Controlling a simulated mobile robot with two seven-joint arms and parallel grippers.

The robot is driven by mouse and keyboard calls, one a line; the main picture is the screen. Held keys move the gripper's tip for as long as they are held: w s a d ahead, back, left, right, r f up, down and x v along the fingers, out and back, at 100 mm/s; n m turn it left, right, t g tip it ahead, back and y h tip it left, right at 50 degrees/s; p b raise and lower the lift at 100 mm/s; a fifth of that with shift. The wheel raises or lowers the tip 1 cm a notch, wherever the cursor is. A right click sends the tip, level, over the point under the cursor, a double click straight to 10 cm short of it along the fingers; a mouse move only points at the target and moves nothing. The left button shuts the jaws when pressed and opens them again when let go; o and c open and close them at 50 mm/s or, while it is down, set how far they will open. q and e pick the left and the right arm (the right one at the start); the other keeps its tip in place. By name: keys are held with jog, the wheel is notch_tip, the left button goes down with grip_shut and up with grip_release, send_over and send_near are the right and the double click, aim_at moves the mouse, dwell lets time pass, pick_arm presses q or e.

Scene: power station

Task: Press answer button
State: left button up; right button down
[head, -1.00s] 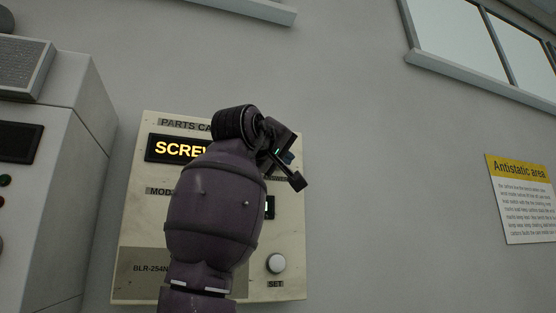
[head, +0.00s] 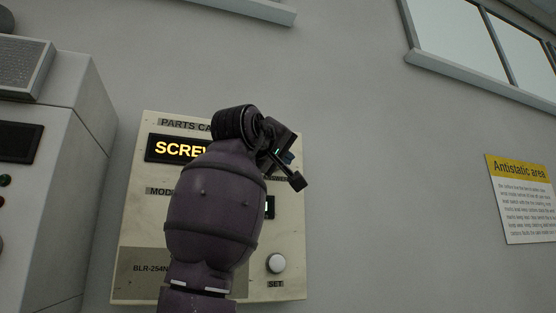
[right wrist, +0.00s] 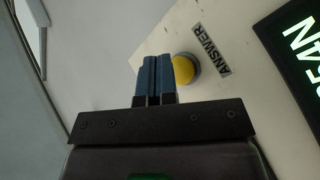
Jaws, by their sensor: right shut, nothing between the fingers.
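The answer button is a yellow round button (right wrist: 186,70) on a pale wall panel, beside a label reading ANSWER, in the right wrist view. My right gripper (right wrist: 158,62) has its blue fingers shut and empty. Its tips overlap the left edge of the button in that view; I cannot tell whether they touch it. In the head view my right gripper (head: 288,158) is in front of the upper right of the panel (head: 292,215), and the answer button is hidden there. My left gripper is not in view.
A grey cabinet (head: 60,170) stands at left. An antistatic sign (head: 520,198) hangs at right, with bare wall between.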

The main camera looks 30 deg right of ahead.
jog(key=shift+w, duration=0.2)
jog(key=shift+w+d, duration=0.1)
jog(key=shift+w, duration=0.15)
jog(key=shift+w+d, duration=0.1)
jog(key=shift+w, duration=0.3)
dwell(1.1)
jog(key=shift+s+a+b, duration=0.2)
jog(key=shift+s+b, duration=0.35)
jog(key=shift+s, duration=0.25)
jog(key=s+b, duration=0.1)
jog(key=s, duration=0.1)
jog(key=s+a+b, duration=0.1)
jog(key=s, duration=0.2)
jog(key=shift+a, duration=0.1)
dwell(0.5)
